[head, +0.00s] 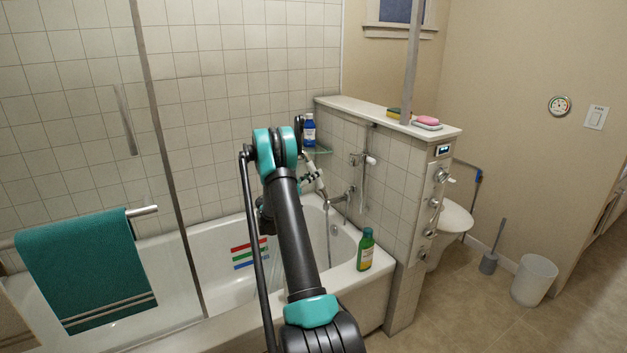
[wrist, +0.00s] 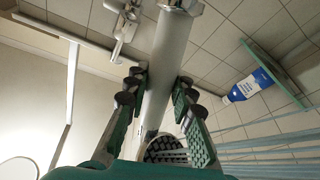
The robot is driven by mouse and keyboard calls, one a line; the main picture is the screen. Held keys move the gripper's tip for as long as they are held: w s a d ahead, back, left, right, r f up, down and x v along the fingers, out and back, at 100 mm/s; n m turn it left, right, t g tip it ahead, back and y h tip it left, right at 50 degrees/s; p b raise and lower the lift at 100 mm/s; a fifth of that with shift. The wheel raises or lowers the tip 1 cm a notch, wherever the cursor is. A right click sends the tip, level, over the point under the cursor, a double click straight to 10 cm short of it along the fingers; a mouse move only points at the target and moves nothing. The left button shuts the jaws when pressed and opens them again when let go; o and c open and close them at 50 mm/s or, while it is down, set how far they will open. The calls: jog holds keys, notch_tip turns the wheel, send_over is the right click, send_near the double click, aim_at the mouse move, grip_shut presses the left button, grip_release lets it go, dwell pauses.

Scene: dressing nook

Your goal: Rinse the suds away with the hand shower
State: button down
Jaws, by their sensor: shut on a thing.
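My gripper (wrist: 157,88) is shut on the pale grey handle of the hand shower (wrist: 172,55), with a ribbed finger on each side. The shower's round, dark-ringed head (wrist: 166,149) shows below the fingers in the wrist view. Thin bluish streaks, looking like water jets, run from near the head to the right. In the head view my gripper (head: 312,182) is over the white bathtub (head: 376,287), partly behind my arm. Red, green and blue stripes (head: 243,256) mark the tub's inside. I cannot make out suds clearly.
A green bottle (head: 366,250) stands on the tub's rim. A blue bottle (head: 309,130) stands on a glass corner shelf (head: 318,150). A tiled half wall (head: 400,185) with taps bounds the right. A glass screen with a teal towel (head: 85,268) is at the left.

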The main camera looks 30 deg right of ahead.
notch_tip(320, 180, up, 27)
jog(key=s+m+t+y, duration=0.1)
jog(key=s+t+y, duration=0.1)
jog(key=t+y, duration=0.1)
jog(key=shift+f+y, duration=0.15)
jog(key=shift+y, duration=0.55)
dwell(2.0)
jog(key=shift+f, duration=0.15)
dwell(0.9)
